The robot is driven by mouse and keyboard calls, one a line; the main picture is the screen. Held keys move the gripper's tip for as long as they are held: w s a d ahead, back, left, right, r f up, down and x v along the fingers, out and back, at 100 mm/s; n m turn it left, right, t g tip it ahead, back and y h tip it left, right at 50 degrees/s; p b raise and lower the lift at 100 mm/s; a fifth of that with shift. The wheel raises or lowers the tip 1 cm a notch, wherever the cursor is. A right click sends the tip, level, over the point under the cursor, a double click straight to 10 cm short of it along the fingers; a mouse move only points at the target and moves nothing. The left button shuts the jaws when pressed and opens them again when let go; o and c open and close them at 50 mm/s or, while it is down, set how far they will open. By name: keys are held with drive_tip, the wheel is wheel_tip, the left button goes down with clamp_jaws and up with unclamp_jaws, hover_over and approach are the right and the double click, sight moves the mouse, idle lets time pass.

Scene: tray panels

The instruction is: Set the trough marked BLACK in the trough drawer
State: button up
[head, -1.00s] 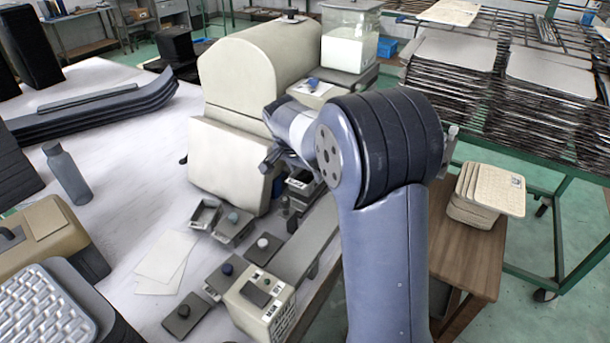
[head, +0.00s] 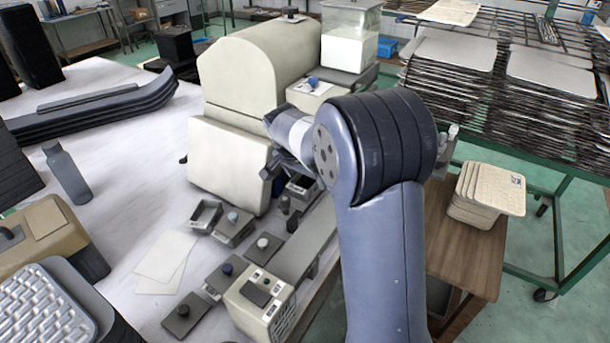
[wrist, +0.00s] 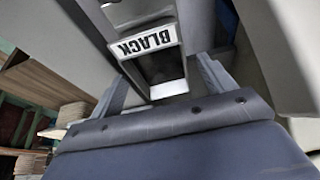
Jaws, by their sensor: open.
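The trough marked BLACK (wrist: 148,43) shows in the wrist view with its white label and dark hollow facing me. My gripper (wrist: 165,76) is open, with one finger on each side of the trough's near end; I cannot tell whether they touch it. In the head view my arm hides most of the gripper. A small dark trough-like piece (head: 300,187) shows just below my wrist there, its label unreadable. I cannot make out the trough drawer for certain.
A cream machine (head: 230,165) stands behind the small parts. A grey open tray (head: 205,216), several knobbed blocks and a cream labelled box (head: 262,303) lie in front. A wooden stand (head: 470,245) with stacked pads (head: 485,190) is at right.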

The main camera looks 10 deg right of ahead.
drive_tip(key=v, duration=1.2)
drive_tip(key=x, duration=1.2)
drive_tip(key=shift+f, duration=0.3)
wheel_tip(320, 180, up, 3)
drive_tip(key=shift+r, duration=0.75)
